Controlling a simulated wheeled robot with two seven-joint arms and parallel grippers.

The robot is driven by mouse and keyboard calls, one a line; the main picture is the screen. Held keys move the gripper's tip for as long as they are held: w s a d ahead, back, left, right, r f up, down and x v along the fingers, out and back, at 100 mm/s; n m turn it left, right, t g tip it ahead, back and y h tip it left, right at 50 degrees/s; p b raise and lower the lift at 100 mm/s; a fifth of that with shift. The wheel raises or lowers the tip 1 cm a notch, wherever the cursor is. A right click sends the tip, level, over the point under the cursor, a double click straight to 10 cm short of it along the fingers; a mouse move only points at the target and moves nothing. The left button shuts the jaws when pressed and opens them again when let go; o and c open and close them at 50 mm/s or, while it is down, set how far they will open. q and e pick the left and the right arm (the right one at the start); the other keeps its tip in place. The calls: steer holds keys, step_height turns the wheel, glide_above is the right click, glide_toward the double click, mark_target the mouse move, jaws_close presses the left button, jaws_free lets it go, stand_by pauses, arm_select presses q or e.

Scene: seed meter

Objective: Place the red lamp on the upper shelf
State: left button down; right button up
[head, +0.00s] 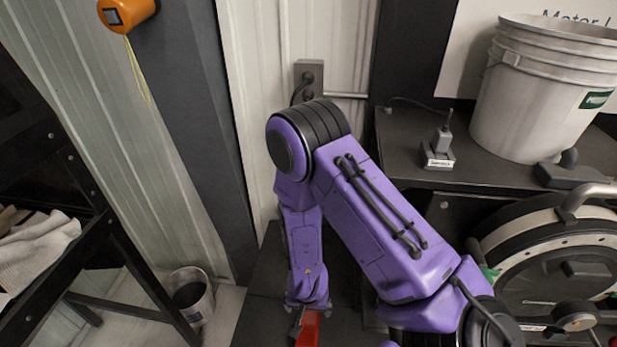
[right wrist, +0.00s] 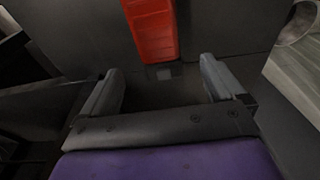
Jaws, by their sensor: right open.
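The red lamp (right wrist: 152,28) shows in the right wrist view at the top middle, beyond my fingertips, and its upper part is cut off by the picture edge. My right gripper (right wrist: 162,68) is open, with its two grey fingers apart and nothing between them. In the head view, part of a red thing (head: 308,331), apparently the lamp, shows at the bottom edge beside the end of my purple right arm. The gripper is mostly hidden there. A dark shelf top (head: 400,137) stands at the right. My left gripper is not in view.
A white bucket (head: 545,90) and a small grey device (head: 438,150) stand on the dark shelf top. A round machine (head: 550,260) sits below it. A black frame (head: 130,260) with white cloth (head: 35,245) stands left, beside a small bin (head: 190,295). An orange reel (head: 127,12) hangs at top left.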

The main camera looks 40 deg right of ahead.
mark_target(309, 320)
steer(key=r, duration=0.4)
steer(key=shift+s+a+r, duration=0.15)
steer(key=shift+s+a, duration=0.1)
